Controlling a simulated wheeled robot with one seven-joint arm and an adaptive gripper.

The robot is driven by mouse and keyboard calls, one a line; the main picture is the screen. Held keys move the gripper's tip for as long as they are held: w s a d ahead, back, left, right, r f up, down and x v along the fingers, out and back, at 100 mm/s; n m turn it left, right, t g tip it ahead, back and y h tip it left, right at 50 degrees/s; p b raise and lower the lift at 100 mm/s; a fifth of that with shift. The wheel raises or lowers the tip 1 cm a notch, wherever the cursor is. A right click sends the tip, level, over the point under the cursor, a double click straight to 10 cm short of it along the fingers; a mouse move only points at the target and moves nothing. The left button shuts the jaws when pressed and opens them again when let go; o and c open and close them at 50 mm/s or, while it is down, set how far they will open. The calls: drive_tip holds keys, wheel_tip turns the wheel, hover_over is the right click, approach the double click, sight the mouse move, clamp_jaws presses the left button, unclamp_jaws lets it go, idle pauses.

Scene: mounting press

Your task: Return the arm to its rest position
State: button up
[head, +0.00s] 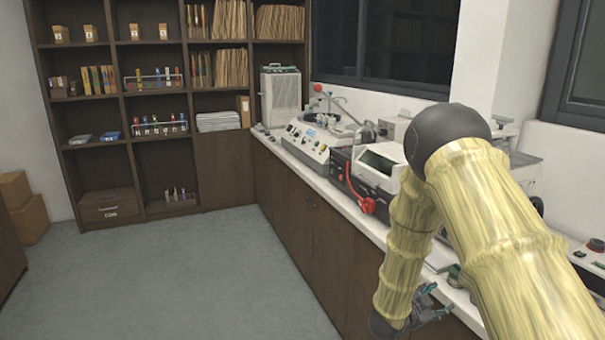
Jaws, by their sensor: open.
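My arm runs in from the lower right, bends at a dark round joint high in the picture, and comes down again toward the counter's front edge. My gripper (438,301) is at its low end, near the bottom of the head view. Its fingers are apart and I see nothing held between them. Part of the gripper is hidden behind the arm's lower end and by the upper link. A small dark green round piece (455,276) shows just above the gripper, partly covered by my arm.
A long white counter (346,203) on dark cabinets runs along the right wall. A white machine (318,140) stands farther back. Shelves (163,102) fill the back wall. The grey floor (190,280) is clear.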

drive_tip(key=s+a+f+n+g+y, duration=0.1)
drive_tip(key=s+a+f+n+y, duration=0.35)
drive_tip(key=s+f, duration=0.6)
drive_tip(key=s+a+f+n+g+y, duration=0.1)
drive_tip(key=s+a+f+n+y, duration=0.3)
drive_tip(key=s+f, duration=0.6)
drive_tip(key=s+a+f+n+g+y, duration=0.1)
drive_tip(key=s+a+f+n+g, duration=0.1)
drive_tip(key=s, duration=0.6)
drive_tip(key=s+a+f+n+g+y, duration=0.2)
drive_tip(key=s, duration=0.7)
drive_tip(key=s+a+f+n+g+y, duration=0.1)
drive_tip(key=s+a+f+n+g, duration=0.1)
drive_tip(key=s, duration=0.7)
drive_tip(key=shift+s+a+f+n, duration=0.25)
drive_tip(key=shift+f+n, duration=0.1)
drive_tip(key=shift+n, duration=0.2)
